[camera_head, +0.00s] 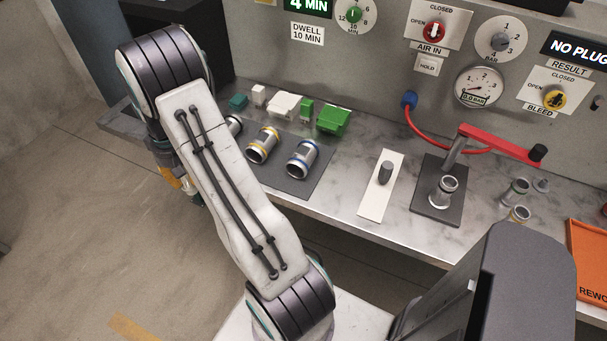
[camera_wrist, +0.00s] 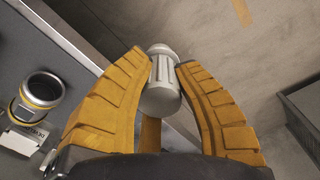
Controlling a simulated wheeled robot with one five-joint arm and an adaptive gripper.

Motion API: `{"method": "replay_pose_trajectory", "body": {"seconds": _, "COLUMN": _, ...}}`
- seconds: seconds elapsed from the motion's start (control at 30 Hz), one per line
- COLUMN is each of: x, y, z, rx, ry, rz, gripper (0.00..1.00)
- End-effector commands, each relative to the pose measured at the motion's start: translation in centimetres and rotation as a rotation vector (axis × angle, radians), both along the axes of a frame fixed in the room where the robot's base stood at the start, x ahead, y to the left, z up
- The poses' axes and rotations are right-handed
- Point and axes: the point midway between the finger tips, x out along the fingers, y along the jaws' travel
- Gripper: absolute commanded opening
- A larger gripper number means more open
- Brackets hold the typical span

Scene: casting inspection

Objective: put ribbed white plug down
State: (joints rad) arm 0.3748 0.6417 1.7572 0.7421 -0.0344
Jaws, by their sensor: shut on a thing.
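The white plug (camera_wrist: 160,95) is between the yellow fingers of my gripper (camera_wrist: 163,64) in the wrist view. My gripper is shut on it, one finger on each side. In the head view my gripper (camera_head: 172,178) is mostly hidden behind my arm, at the bench's left front edge, and the plug cannot be made out clearly.
Metal castings with yellow (camera_head: 262,146) and blue (camera_head: 303,158) bands lie on a dark mat (camera_head: 295,187).

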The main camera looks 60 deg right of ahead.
Motion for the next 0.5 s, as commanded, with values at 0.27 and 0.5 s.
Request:
{"method": "replay_pose_trajectory", "body": {"seconds": 0.27, "x": -5.6, "y": -10.1, "z": 0.8, "rx": -0.002, "ry": -0.002, "rz": -0.244, "gripper": 0.00}}
{"method": "replay_pose_trajectory", "body": {"seconds": 0.5, "x": -13.3, "y": -17.8, "z": 1.7, "rx": -0.002, "ry": -0.003, "rz": -0.472, "gripper": 0.00}}
